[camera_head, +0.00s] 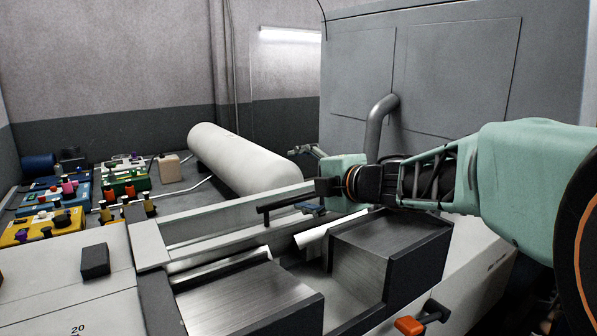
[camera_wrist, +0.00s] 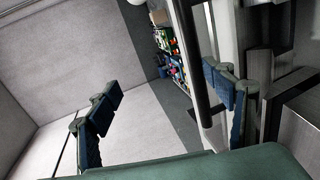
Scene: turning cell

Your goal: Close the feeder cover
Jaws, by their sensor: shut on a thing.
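The feeder cover (camera_head: 225,218) shows in the head view as a long pale panel raised along the far side of the feeder trough. A dark handle bar (camera_head: 283,204) stands at its right part. My gripper (camera_head: 318,199) is at the right end of this bar, shut on it. In the wrist view, the dark bar (camera_wrist: 196,70) runs between the two blue fingers of my gripper (camera_wrist: 163,98), close to the right one. The fingers look well apart there, and their contact with the bar is hard to see. The cover's hinge is not clear.
Grey metal blocks (camera_head: 390,245) stand in front of the trough. An orange-tipped lever (camera_head: 410,325) sticks out at the lower right. A white cylinder (camera_head: 240,158) and several colourful boxes (camera_head: 60,225) lie behind. A grey cabinet with a pipe (camera_head: 378,125) stands behind my arm.

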